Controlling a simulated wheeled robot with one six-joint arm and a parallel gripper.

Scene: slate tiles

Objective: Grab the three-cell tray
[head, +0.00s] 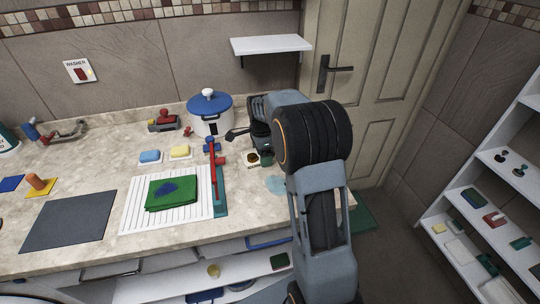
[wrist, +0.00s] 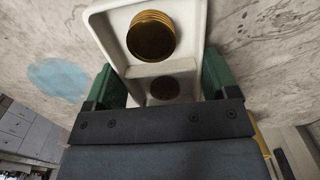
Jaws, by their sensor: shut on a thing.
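The three-cell tray (wrist: 205,22) is off-white with raised walls. In the wrist view two of its cells show: the far one holds a stack of brass-coloured discs (wrist: 151,36), the nearer one a dark round piece (wrist: 165,88). The rest is hidden behind my gripper's dark body. My gripper (wrist: 160,80) has a green finger on each side of the tray and is shut on it. In the head view the tray (head: 246,162) shows only in part on the counter's right portion, beneath my gripper (head: 262,150), largely covered by my arm.
Left of the tray are a red-handled item (head: 214,185), a white ribbed board (head: 133,214) with a green cloth (head: 171,193), and two sponges. A pale blue patch (head: 276,184) lies on the counter in front of the tray.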

